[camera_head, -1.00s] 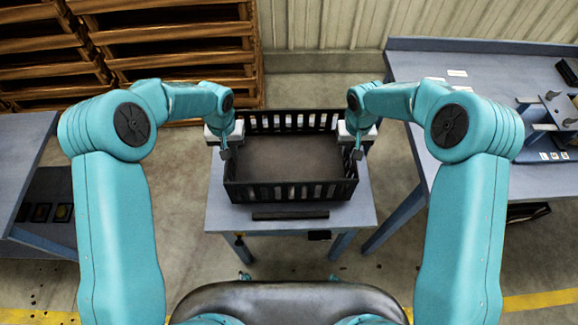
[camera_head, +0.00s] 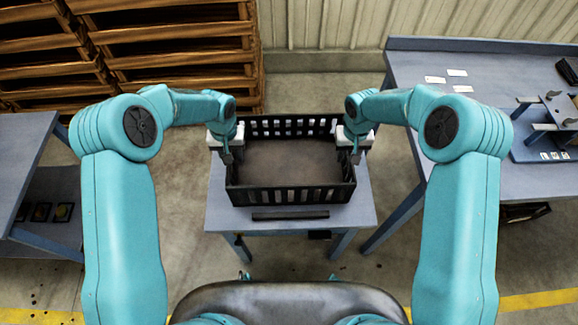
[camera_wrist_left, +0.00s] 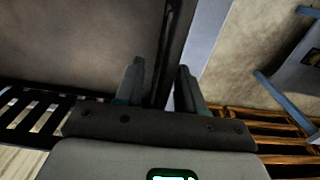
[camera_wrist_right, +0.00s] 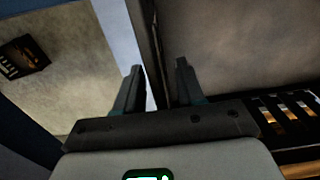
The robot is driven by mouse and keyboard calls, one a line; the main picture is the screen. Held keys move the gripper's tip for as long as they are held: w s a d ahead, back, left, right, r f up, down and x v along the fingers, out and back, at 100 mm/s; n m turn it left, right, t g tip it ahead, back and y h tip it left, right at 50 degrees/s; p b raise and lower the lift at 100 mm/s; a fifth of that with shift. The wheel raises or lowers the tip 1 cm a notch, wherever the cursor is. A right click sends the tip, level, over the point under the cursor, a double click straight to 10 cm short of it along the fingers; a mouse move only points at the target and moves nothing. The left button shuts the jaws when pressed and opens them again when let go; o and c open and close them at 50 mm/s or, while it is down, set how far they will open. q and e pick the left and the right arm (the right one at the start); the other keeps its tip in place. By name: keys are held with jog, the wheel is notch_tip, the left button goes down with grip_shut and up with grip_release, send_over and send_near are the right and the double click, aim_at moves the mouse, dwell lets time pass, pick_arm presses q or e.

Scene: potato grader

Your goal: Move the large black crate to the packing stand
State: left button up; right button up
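The large black crate (camera_head: 290,195) with slatted walls stands upright on a small blue-grey table (camera_head: 215,212) in front of me. Its brown inside floor shows, and no items are seen in it. My left gripper (camera_head: 228,157) is at the crate's left wall and my right gripper (camera_head: 356,157) at its right wall. In the left wrist view, the open fingers (camera_wrist_left: 160,88) stand on either side of the crate wall (camera_wrist_left: 168,50), with gaps. In the right wrist view, the open fingers (camera_wrist_right: 157,88) likewise straddle the opposite wall (camera_wrist_right: 148,45).
A long blue-grey bench (camera_head: 430,55) with cards and a bracketed fixture (camera_head: 550,120) stands at the right. Another table (camera_head: 25,140) with a lower shelf is at the left. Wooden pallets (camera_head: 180,50) are stacked behind. Bare floor lies between the tables.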

pick_arm(q)
notch_tip(320, 180, up, 12)
jog(key=shift+f, duration=0.1)
pick_arm(e)
jog(key=shift+r, duration=0.15)
notch_tip(320, 180, up, 12)
jog(key=shift+s+f, duration=0.1)
dwell(0.8)
